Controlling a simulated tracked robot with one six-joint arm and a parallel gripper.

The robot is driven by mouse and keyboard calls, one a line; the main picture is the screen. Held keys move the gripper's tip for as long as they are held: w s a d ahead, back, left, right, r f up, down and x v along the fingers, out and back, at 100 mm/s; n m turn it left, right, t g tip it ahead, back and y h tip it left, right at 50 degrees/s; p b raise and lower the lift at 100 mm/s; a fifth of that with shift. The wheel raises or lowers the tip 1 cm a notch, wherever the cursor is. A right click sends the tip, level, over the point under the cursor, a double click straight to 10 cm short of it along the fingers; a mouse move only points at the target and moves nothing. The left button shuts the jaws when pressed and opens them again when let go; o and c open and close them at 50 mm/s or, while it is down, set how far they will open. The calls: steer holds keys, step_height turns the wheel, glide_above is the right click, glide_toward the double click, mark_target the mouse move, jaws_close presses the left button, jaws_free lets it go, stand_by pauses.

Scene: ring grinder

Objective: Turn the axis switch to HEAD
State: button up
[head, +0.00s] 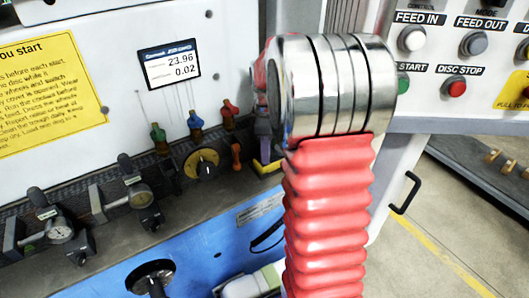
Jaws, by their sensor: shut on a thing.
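I cannot pick out the axis switch or its HEAD mark in the head view. My arm, with silver rings and a ribbed red sleeve, fills the middle of the view and covers the left part of the control panel (435,66). My gripper is hidden behind my arm, so its fingers and whatever is between them do not show. A black knob on a round yellow plate (203,163) sits left of my arm, with no readable label. Part of a black knob labelled MODE (490,4) shows at the top edge.
The panel carries a white FEED IN button (412,38), a grey FEED OUT button (473,43) and a red DISC STOP button (456,88). Coloured valves, dial gauges (60,232) and a small display (169,63) are at left. A black handle (406,194) sticks out at right.

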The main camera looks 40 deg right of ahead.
steer(key=shift+a, duration=0.2)
jaws_close()
steer(key=shift+d, duration=0.2)
steer(key=shift+m, duration=0.5)
steer(key=m, duration=0.2)
steer(key=shift+m, duration=0.4)
steer(key=m, duration=1.1)
steer(key=shift+m, duration=2.6)
steer(key=shift+a, duration=0.1)
